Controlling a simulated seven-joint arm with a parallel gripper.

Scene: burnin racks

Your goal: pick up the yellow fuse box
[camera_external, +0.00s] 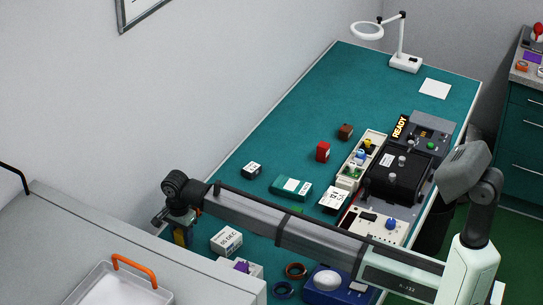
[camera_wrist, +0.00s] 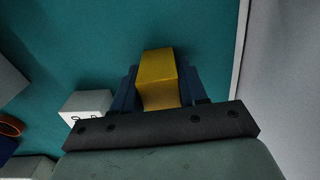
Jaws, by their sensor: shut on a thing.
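The yellow fuse box (camera_wrist: 157,78) is a small yellow block in the middle of the wrist view, over the teal table top. My gripper (camera_wrist: 155,92) is shut on it, with one dark blue finger on each side. In the external view my gripper (camera_external: 182,229) points down at the near left end of the table, and a bit of the yellow fuse box (camera_external: 180,237) shows between its fingers. I cannot tell whether the box touches the table. The grey cabinet hides part of that area.
A white labelled box (camera_external: 227,240) stands right of my gripper, and a white box (camera_wrist: 87,104) shows left of it in the wrist view. A grey cabinet (camera_external: 70,225) with a tray is in front. The table edge and wall are close by.

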